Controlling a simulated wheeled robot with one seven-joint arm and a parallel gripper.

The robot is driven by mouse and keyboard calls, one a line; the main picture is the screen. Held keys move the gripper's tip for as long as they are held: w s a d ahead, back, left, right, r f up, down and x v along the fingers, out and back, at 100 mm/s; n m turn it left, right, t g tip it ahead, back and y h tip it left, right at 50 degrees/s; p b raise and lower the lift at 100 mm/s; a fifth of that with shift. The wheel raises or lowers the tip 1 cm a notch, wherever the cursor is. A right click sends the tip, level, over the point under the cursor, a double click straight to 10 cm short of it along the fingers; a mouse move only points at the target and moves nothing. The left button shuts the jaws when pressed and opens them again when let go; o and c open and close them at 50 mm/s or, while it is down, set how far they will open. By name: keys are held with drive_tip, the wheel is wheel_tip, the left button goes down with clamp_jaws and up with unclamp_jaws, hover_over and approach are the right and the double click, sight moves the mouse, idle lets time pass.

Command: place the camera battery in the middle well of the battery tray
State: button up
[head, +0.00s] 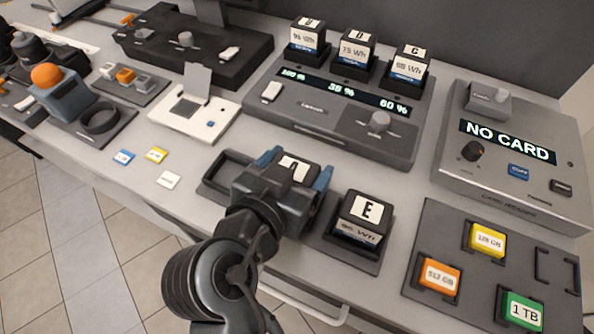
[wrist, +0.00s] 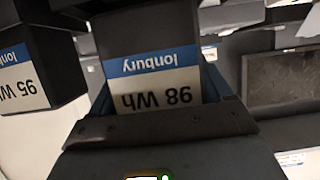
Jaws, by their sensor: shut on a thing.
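The camera battery (head: 297,164) is a dark block with a white lettered label on top, partly covered by my gripper. In the wrist view its side (wrist: 155,75) reads 98 Wh upside down. My gripper (head: 295,168) is shut on it, with blue fingers on either side. It is over the middle of the dark battery tray (head: 208,188). The tray's left well is empty. Battery E (head: 362,216) stands upright in the right well and shows at left in the wrist view (wrist: 40,75). My gripper hides the middle well, so I cannot tell whether the held battery is seated.
A charger (head: 300,112) with several batteries in its back row stands behind the tray. A card reader (head: 520,165) reads NO CARD at right. A card holder (head: 440,235) is at front right. Small loose cards (head: 157,155) lie left of the tray.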

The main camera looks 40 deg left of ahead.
drive_tip(key=shift+f, duration=1)
drive_tip(key=shift+f, duration=0.1)
drive_tip(key=o, duration=1.4)
drive_tip(key=shift+f, duration=0.1)
drive_tip(key=shift+s+r, duration=0.2)
drive_tip(key=shift+s, duration=0.15)
drive_tip(key=b+v, duration=0.1)
drive_tip(key=v, duration=1)
drive_tip(key=shift+s+d, duration=0.1)
drive_tip(key=shift+s, duration=0.1)
